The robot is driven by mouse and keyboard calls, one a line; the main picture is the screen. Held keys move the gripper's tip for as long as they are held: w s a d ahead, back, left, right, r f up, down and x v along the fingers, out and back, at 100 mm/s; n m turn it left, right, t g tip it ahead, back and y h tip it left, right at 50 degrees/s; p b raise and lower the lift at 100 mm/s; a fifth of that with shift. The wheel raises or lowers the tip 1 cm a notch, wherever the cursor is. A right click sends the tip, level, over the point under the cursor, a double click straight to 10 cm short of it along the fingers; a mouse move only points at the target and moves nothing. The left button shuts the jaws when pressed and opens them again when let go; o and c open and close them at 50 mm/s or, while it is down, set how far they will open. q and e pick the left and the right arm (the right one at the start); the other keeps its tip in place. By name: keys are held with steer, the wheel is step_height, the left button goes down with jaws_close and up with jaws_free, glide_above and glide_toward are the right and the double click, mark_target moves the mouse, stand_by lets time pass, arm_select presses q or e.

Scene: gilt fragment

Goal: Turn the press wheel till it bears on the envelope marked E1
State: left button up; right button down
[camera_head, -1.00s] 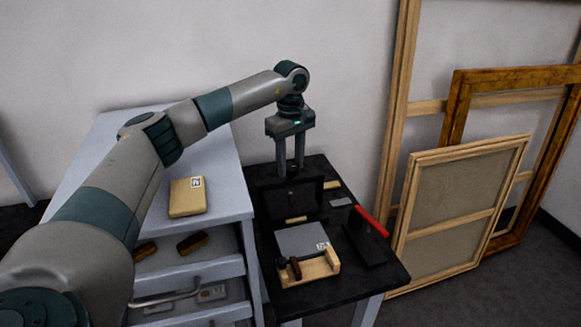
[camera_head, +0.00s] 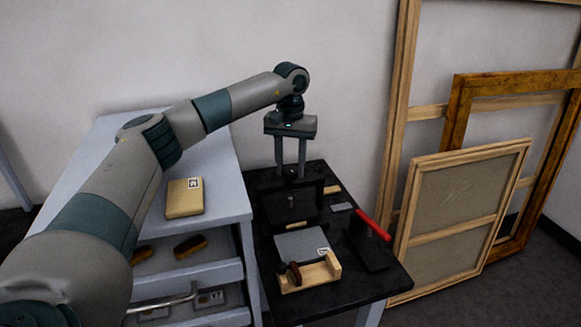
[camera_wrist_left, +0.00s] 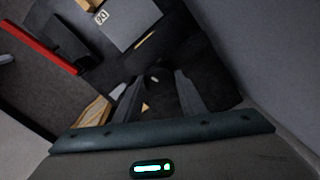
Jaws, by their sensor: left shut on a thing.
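My left gripper (camera_head: 290,174) points down at the back of the black table, its fingers shut on a dark part on top of the black press (camera_head: 268,203). This part looks like the press wheel, but it is mostly hidden by the fingers. The wrist view shows the two fingers (camera_wrist_left: 158,88) with dark surfaces between them. A pale yellowish strip (camera_head: 299,221) shows at the foot of the press; I cannot tell if it is the envelope. A yellow packet (camera_head: 182,202) with a white label lies on the grey cabinet; its mark is too small to read surely. My right gripper is not in view.
A grey slab (camera_head: 298,242) with a label lies in front of the press, behind a wooden holder (camera_head: 318,275). A black tool with a red handle (camera_head: 373,226) stands to the right. Open drawers (camera_head: 205,272) are at left. Picture frames (camera_head: 468,163) lean at right.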

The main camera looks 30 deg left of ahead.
arm_select(q)
steer(key=shift+r+m, duration=0.1)
steer(key=shift+m, duration=0.7)
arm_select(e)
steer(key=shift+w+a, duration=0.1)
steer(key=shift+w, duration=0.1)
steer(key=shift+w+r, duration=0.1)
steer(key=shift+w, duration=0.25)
arm_select(q)
steer(key=o, duration=1.1)
steer(key=shift+c, duration=0.2)
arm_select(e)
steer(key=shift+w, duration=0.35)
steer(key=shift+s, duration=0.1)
